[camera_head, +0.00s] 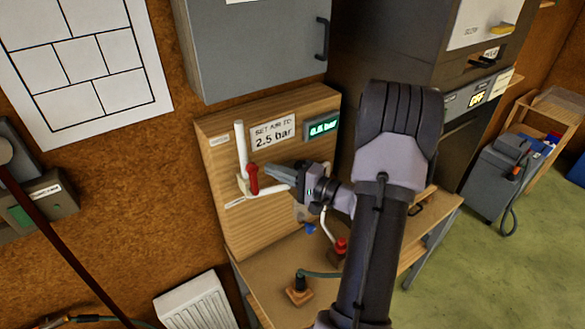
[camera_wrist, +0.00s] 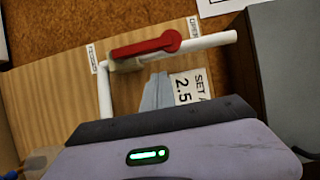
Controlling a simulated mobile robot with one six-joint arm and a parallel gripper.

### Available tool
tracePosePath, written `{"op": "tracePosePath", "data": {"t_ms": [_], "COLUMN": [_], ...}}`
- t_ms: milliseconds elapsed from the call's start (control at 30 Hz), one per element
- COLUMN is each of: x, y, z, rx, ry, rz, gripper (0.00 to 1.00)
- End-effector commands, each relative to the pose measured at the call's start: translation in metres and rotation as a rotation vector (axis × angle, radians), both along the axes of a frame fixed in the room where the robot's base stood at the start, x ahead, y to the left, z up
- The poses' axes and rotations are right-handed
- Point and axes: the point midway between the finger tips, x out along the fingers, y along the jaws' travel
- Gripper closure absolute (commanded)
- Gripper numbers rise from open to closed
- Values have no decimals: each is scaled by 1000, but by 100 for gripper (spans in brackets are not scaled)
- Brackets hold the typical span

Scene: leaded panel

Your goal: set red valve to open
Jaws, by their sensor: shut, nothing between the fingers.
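The red valve (camera_head: 253,180) is a red lever on a white pipe (camera_head: 240,147) on the upright wooden panel (camera_head: 228,225). In the wrist view the lever (camera_wrist: 145,47) lies roughly along the pipe (camera_wrist: 212,41). Its round end is toward the label that seems to read OPEN (camera_wrist: 193,27), its other end toward the one that seems to read CLOSED (camera_wrist: 92,59). My gripper (camera_head: 269,171) is shut and empty, just right of the lever. Its fingertips (camera_wrist: 157,80) show beside the lever in the wrist view; I cannot tell whether they touch.
A sign reading 2.5 bar (camera_head: 272,132) and a green-lit display (camera_head: 321,127) are above my gripper. A grey cabinet (camera_head: 250,50) hangs over the panel. On the bench (camera_head: 265,300) below are another red-topped fitting (camera_head: 341,246) and a black connector (camera_head: 299,284).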

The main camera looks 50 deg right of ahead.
Motion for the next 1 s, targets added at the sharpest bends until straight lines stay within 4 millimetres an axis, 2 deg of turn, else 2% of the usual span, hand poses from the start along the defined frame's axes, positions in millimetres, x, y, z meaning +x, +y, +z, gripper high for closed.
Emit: {"op": "tracePosePath", "data": {"t_ms": [100, 200, 567, 767, 1000], "x": [1, 0, 0, 2, 2], "y": [16, 22, 25, 38, 39], "z": [2, 1, 0, -1, 3], "rx": [1, 1, -4, -95, -102], "ry": [-1, -1, -1, 21, 24], "rz": [0, -1, -1, 0, -1], "gripper": [100, 100, 100, 100, 100]}}
